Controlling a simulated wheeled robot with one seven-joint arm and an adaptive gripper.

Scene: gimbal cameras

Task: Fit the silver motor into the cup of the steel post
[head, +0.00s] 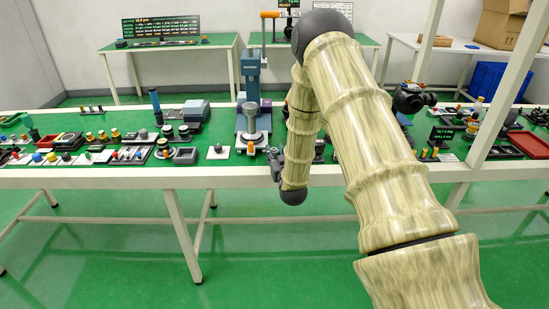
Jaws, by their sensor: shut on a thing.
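My gripper (276,163) is small and dark in the head view, low at the front edge of the long bench, to the left of my hanging forearm. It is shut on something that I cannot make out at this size. A silver cylindrical piece (250,115) stands upright on a grey base in front of a blue column, behind and left of my gripper. I cannot tell whether it is the steel post or the motor. A small white plate with a grey knob (218,149) lies left of my gripper. No cup opening is clearly visible.
The long green-topped bench (100,170) is crowded with small parts and trays on the left. A dark display (441,134) and a red tray (530,144) stand on the right. A white upright (505,85) rises at the right. My arm hides part of the bench.

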